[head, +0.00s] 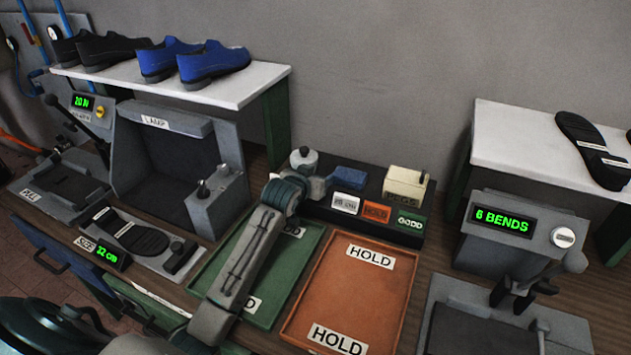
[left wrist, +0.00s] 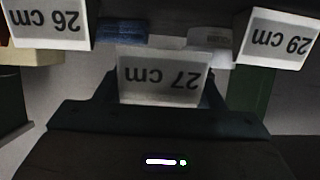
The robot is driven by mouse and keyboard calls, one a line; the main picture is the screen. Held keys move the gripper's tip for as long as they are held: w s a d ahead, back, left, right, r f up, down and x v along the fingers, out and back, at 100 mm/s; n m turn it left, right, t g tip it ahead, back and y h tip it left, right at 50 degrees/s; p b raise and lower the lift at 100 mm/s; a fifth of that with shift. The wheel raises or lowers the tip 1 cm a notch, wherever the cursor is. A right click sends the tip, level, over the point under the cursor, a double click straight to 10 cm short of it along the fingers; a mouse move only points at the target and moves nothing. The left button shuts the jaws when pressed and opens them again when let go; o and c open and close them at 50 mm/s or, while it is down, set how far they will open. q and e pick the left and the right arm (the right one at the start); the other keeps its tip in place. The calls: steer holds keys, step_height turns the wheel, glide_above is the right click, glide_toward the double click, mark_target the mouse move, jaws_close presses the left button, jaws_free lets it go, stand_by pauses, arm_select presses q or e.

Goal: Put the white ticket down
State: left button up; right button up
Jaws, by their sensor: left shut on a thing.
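My left gripper (head: 316,186) is at the left end of the dark ticket rack (head: 375,228). In the left wrist view its fingers (left wrist: 160,82) are shut on a white ticket (left wrist: 160,77) that reads 27 cm upside down. In the head view my gripper hides this ticket. I cannot tell whether it is clear of the rack. White tickets reading 26 cm (left wrist: 48,22) and 29 cm (left wrist: 276,38) are on either side. One white ticket (head: 346,203) in the head view stands beside an orange HOLD ticket (head: 376,212) and a green GOOD ticket (head: 411,221).
A green tray (head: 268,318) and an orange HOLD tray (head: 355,290) lie in front of the rack. A white pot (head: 303,158), blue block (head: 350,174) and PEGS box (head: 405,186) stand behind. A sole gauge reading 32 cm (head: 100,252) is left; a 6 BENDS machine (head: 505,235) is right.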

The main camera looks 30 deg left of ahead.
arm_select(q)
steer(key=shift+w+a+f, duration=0.1)
steer(key=shift+w+a, duration=0.05)
steer(key=shift+w, duration=0.1)
step_height(320, 180, down, 3)
steer(key=shift+s+p, duration=0.1)
steer(key=shift+p, duration=0.65)
steer(key=shift+f, duration=0.2)
steer(key=o, duration=0.7)
steer(key=shift+f, duration=0.1)
steer(key=shift+o, duration=0.2)
